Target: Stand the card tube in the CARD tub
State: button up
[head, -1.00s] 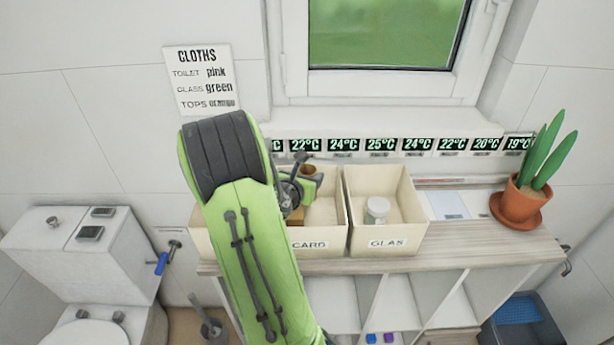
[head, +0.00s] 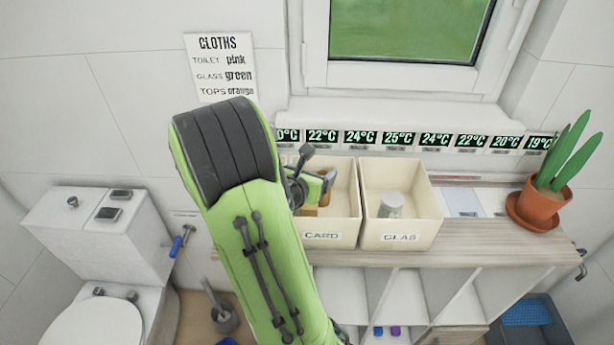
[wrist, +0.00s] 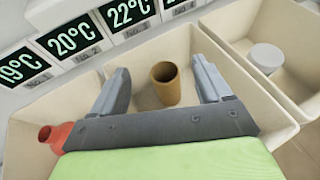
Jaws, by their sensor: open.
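The brown card tube (wrist: 165,85) shows in the wrist view with its open top facing up. It appears to stand upright inside the cream CARD tub (head: 326,238), the middle tub. My gripper (wrist: 160,68) is open above the tub, one finger on each side of the tube, with gaps visible between fingers and tube. In the head view my green arm covers much of the left side, and the gripper is partly hidden behind it. The tube cannot be told clearly there.
The GLAS tub (head: 400,240), holding a pale lidded jar (head: 391,204), stands close on the right. A tub on the left holds a red object (wrist: 55,137). A potted plant (head: 541,205) is at the shelf's right end. Temperature displays (head: 398,139) line the wall behind.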

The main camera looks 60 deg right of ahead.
jog(key=b+v, duration=0.5)
jog(key=v, duration=0.1)
jog(key=shift+a, duration=0.1)
jog(key=shift+r, duration=0.15)
jog(key=shift+a, duration=0.1)
